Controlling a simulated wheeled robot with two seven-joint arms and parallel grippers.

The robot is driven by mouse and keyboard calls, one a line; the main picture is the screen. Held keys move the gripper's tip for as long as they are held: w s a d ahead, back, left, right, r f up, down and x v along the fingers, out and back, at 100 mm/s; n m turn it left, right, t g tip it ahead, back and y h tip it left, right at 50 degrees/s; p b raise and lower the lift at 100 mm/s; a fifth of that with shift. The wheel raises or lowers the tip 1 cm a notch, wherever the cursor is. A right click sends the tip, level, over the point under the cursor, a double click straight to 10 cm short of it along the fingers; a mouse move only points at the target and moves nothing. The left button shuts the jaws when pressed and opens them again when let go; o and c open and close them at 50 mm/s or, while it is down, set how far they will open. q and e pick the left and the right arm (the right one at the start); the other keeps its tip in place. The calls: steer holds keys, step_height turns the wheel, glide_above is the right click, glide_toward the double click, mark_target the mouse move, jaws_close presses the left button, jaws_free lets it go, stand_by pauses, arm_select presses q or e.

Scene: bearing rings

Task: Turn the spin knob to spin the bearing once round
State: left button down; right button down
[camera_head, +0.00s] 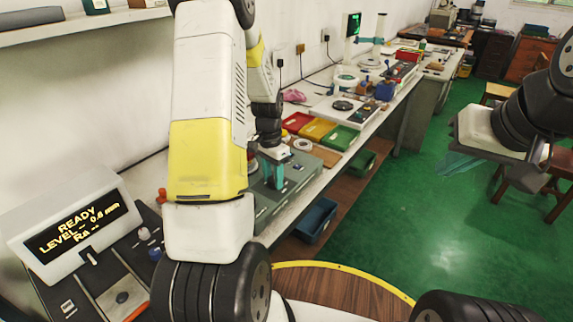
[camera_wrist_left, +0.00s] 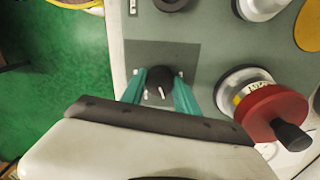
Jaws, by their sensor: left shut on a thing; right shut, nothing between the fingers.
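The spin knob (camera_wrist_left: 158,79) is a small dark round knob with white pointer marks, on a dark grey patch of a grey-green panel (camera_wrist_left: 215,60) in the left wrist view. My left gripper (camera_wrist_left: 158,92) has its two teal fingers on either side of the knob and is shut on it. In the head view my left gripper (camera_head: 272,173) reaches down to a grey-green unit (camera_head: 300,178) on the bench, and the knob is hidden there. My right gripper (camera_head: 458,165) is shut and empty, high over the green floor at the right. I cannot make out the bearing for certain.
A red handwheel (camera_wrist_left: 272,112) with a black handle stands close right of the knob. A sign reading "READY" (camera_head: 75,222) is at the lower left. Red, yellow and green trays (camera_head: 340,137) lie further along the bench. Open floor lies right of the bench.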

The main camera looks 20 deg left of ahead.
arm_select(q)
steer(key=m, duration=0.5)
steer(key=shift+w+m, duration=0.1)
steer(key=shift+m, duration=0.2)
steer(key=m, duration=0.5)
steer(key=shift+w+y, duration=0.1)
steer(key=shift+y, duration=0.2)
steer(key=shift+m, duration=0.4)
steer(key=c, duration=0.9)
jaws_free()
step_height(320, 180, up, 7)
steer(key=shift+w, duration=0.15)
steer(key=shift+r, duration=0.45)
